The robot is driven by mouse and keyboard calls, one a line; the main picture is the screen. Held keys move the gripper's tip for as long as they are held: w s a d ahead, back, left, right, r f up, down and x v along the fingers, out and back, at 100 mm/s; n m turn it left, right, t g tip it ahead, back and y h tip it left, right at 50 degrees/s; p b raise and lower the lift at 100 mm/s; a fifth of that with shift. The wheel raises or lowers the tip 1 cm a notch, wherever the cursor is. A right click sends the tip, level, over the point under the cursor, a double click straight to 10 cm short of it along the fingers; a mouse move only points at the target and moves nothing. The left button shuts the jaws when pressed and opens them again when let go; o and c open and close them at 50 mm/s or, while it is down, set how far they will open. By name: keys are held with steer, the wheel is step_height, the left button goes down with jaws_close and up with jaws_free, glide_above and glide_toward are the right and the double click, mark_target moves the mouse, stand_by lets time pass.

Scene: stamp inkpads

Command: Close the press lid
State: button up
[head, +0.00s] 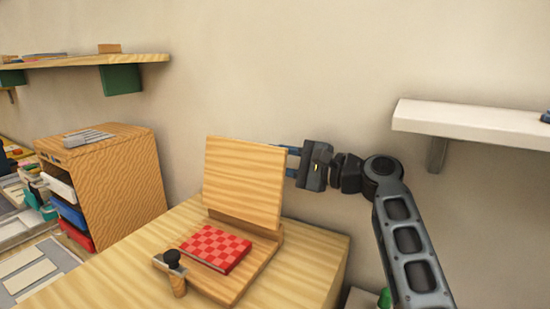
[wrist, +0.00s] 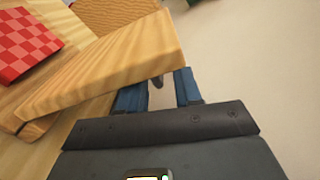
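The press stands on a wooden table, with its wooden base (head: 222,288) flat and its lid (head: 243,180) raised nearly upright at the back. A red checkered block (head: 215,248) lies on the base, and a clamp with a black knob (head: 174,258) is at its front. My gripper (head: 290,162) is at the lid's right edge, its blue fingertips partly hidden behind the lid. In the wrist view, the lid (wrist: 125,55) slants across the left finger, and the checkered block (wrist: 25,42) is at upper left. The gripper (wrist: 160,88) has its fingers apart with nothing visibly clamped.
A wooden cabinet (head: 120,175) with coloured drawers stands to the left. A wooden shelf (head: 90,61) hangs at upper left and a white shelf (head: 470,122) at right. The table's left front (head: 100,285) is bare. The wall is close behind the lid.

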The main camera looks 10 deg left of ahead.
steer(key=shift+w+a, duration=0.2)
steer(key=shift+a, duration=0.25)
jaws_close()
steer(key=shift+r, duration=0.1)
